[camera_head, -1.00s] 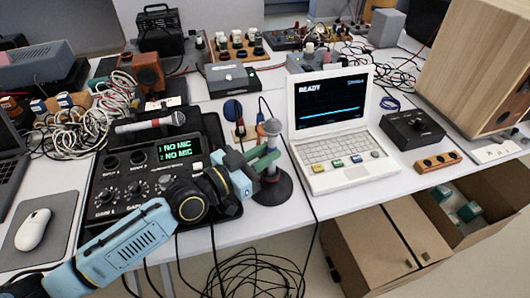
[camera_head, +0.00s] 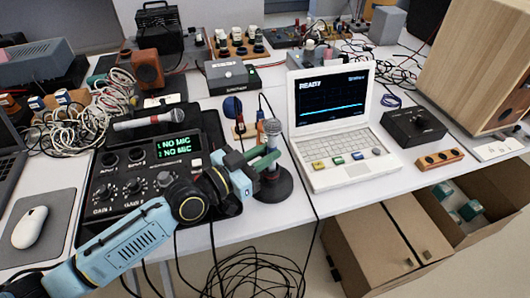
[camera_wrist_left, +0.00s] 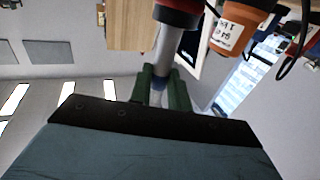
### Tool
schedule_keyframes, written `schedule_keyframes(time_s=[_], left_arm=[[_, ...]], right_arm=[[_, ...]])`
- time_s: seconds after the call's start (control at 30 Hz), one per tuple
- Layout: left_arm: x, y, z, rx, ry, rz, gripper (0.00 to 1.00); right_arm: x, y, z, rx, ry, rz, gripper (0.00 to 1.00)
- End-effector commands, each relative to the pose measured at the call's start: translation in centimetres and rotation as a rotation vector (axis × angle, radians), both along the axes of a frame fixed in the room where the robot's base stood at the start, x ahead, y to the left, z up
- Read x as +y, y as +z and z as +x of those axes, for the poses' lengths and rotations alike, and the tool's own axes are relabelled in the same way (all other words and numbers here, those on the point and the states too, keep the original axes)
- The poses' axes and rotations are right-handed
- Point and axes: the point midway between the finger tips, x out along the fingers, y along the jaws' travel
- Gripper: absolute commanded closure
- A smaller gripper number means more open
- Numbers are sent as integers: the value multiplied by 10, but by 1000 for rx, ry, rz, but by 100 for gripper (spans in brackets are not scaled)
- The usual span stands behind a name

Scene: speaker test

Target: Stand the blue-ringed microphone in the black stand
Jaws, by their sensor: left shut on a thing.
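The microphone (camera_head: 272,129), with a grey mesh head, is upright at the black stand (camera_head: 272,187), between the mixer and the white laptop. My left gripper (camera_head: 264,162) comes in from the left, its green fingers shut on the microphone just above the stand's base. The fingers hide the microphone's lower part, so I cannot tell whether it is seated. In the left wrist view the green fingers (camera_wrist_left: 161,90) close around a pale piece; a silver shaft runs up from it. A second microphone (camera_head: 150,121), with a red ring, lies across the mixer's back. My right gripper is not in view.
The mixer (camera_head: 118,190) reads "NO MIC" on both lines. The white laptop (camera_head: 345,172) stands close to the stand's right. Cables run past the stand and hang off the table's front edge.

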Motion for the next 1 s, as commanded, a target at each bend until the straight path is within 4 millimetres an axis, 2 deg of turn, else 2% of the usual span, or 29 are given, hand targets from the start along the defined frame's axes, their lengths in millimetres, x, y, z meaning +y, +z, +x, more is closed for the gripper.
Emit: schedule_keyframes(time_s=[1.0], left_arm=[[1, -5, -1, -1, 0, -2, 100]], right_arm=[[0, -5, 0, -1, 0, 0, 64]])
